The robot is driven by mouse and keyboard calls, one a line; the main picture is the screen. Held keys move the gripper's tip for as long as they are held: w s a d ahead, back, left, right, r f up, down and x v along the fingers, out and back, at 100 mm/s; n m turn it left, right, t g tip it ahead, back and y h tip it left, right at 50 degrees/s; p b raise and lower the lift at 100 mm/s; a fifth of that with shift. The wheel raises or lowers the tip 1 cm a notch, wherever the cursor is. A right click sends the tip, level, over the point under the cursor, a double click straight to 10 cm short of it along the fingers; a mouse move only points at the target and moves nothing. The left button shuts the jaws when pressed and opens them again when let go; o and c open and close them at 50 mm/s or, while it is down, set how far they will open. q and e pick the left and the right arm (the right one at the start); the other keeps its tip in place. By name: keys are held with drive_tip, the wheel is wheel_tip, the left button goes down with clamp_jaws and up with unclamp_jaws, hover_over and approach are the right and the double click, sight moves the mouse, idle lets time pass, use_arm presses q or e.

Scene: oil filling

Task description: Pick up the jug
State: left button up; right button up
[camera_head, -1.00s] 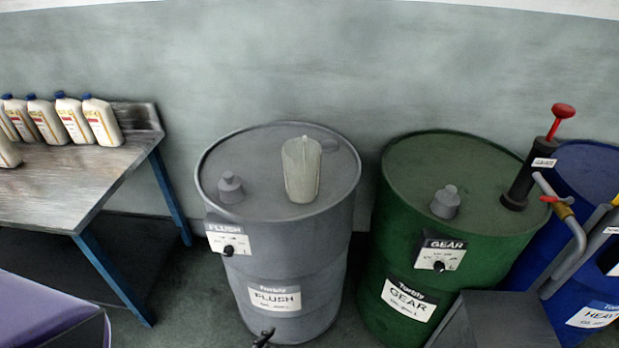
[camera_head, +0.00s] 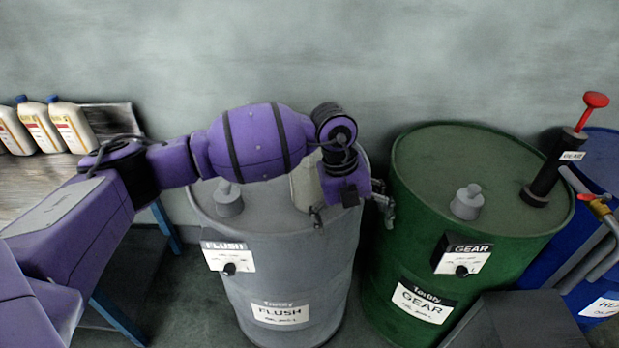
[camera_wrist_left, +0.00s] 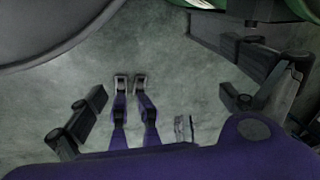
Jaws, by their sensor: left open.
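The jug (camera_head: 304,188) is a translucent, pale, tapered vessel standing on top of the grey FLUSH drum (camera_head: 280,265). My left gripper (camera_head: 350,213) is open, with its fingers spread, in front of the jug and to its right. It hangs over the front right part of the drum's rim. My left wrist and forearm cover the jug's upper and right parts. In the left wrist view the open fingers (camera_wrist_left: 170,105) have only floor between them, and the jug does not show there. My right gripper is not in view.
A grey bung cap (camera_head: 229,199) stands on the FLUSH drum, left of the jug. The green GEAR drum (camera_head: 430,165) stands close on the right, with a black red-handled pump (camera_head: 553,170). White bottles (camera_head: 72,127) stand on the bench at the left.

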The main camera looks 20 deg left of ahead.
sight(308, 162)
use_arm(q)
drive_tip(key=w+a+r+n+t+y, duration=0.3)
drive_tip(key=w+a+r+y, duration=0.3)
drive_tip(key=w+a+r, duration=0.5)
drive_tip(key=x, duration=0.5)
drive_tip(key=s+a+x, duration=0.1)
drive_tip(key=x, duration=0.1)
drive_tip(key=shift+w+a+f, duration=0.15)
drive_tip(key=shift+f, duration=0.1)
drive_tip(key=shift+c, duration=0.5)
drive_tip(key=c, duration=1.5)
